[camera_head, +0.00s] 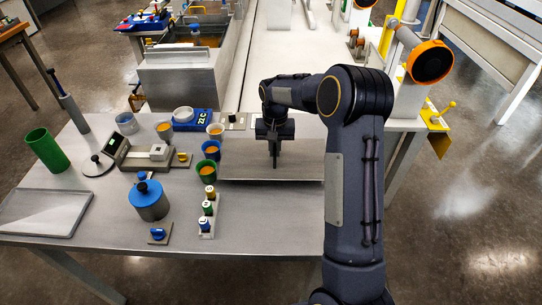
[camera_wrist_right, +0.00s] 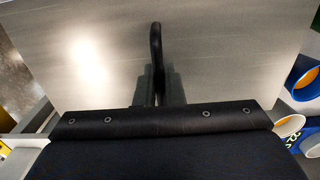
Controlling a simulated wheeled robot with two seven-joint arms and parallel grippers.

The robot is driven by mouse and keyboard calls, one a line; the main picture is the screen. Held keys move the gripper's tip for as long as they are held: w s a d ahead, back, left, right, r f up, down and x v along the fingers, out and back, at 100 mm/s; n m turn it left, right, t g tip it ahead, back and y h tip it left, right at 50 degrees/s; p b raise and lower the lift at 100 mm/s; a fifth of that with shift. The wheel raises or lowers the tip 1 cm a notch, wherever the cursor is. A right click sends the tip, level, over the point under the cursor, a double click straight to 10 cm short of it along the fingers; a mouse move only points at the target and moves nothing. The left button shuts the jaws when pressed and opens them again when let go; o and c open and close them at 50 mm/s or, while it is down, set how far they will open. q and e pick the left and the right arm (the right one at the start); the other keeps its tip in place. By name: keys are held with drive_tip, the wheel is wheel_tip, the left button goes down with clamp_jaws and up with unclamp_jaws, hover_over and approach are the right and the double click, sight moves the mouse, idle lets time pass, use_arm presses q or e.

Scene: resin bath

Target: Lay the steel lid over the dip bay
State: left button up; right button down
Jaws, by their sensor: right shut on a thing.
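The steel lid (camera_head: 300,163) is a flat grey plate at the right of the near table, with a dark front edge. It fills most of the right wrist view (camera_wrist_right: 220,50), where its black handle (camera_wrist_right: 156,42) stands up in the middle. My right gripper (camera_head: 274,160) points down over the lid and is shut on the handle. I cannot tell whether the lid touches the table or hangs just above it. A long tank with orange liquid (camera_head: 205,40), apparently the dip bay, stands behind at the upper left, with no lid over the visible liquid. My left gripper is not in view.
Cups of orange liquid (camera_head: 207,170) and a rack of small bottles (camera_head: 207,212) stand just left of the lid. A blue-topped pot (camera_head: 148,200), green cup (camera_head: 47,150) and tray (camera_head: 45,212) are farther left. The table's front right is clear.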

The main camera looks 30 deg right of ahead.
wheel_tip(320, 180, down, 3)
drive_tip(key=shift+f+p, duration=0.1)
drive_tip(key=shift+p, duration=0.2)
drive_tip(key=shift+f, duration=0.4)
drive_tip(key=shift+f, duration=0.1)
drive_tip(key=c, duration=1.5)
unclamp_jaws()
drive_tip(key=shift+c, duration=0.2)
